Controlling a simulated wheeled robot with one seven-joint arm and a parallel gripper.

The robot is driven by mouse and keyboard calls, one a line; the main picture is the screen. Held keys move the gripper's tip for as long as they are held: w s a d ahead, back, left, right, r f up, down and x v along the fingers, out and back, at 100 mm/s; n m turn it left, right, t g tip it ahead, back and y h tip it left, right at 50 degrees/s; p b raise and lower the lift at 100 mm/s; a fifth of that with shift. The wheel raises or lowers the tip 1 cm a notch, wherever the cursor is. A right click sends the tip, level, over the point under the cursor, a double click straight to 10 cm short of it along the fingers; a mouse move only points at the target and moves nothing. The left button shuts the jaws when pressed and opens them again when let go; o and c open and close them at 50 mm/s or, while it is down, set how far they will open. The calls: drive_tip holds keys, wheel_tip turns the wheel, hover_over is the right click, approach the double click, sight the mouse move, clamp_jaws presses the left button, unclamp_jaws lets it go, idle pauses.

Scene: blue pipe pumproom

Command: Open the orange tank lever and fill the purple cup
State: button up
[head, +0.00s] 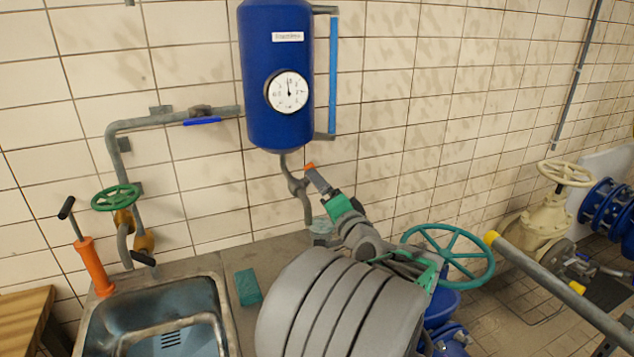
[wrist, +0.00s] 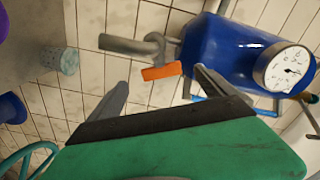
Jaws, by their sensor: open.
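The orange lever (wrist: 162,71) sits on the outlet pipe (wrist: 135,46) under the blue tank (wrist: 228,48). In the head view the tank (head: 278,60) hangs on the wall, and a small part of the lever (head: 309,166) shows at my gripper's tip. My gripper (wrist: 160,78) is open in the wrist view, with the lever between and just beyond its fingertips; contact cannot be told. My gripper (head: 318,180) also shows in the head view. A purple rounded thing (wrist: 3,22), possibly the purple cup, is cut off at the wrist view's left edge. No purple cup shows in the head view.
A pale teal glass-like cup (head: 322,228) stands on the counter below the outlet. A sink (head: 228,310), a green sponge (head: 248,287) and an orange pump (head: 94,267) are at left. A teal handwheel (head: 448,254) is right of my arm.

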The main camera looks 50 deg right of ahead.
drive_tip(key=p+x, duration=0.1)
drive_tip(key=x, duration=0.5)
drive_tip(key=shift+p, duration=0.3)
drive_tip(key=shift+c, duration=0.5)
drive_tip(key=c, duration=1.3)
drive_tip(key=t+b, duration=0.2)
drive_tip(key=b, duration=0.4)
drive_tip(key=n+t+y+b, duration=0.1)
drive_tip(key=b, duration=0.6)
drive_tip(key=shift+d+f+n+t, duration=0.1)
drive_tip(key=shift+f+n+t, duration=0.2)
drive_tip(key=shift+t, duration=0.1)
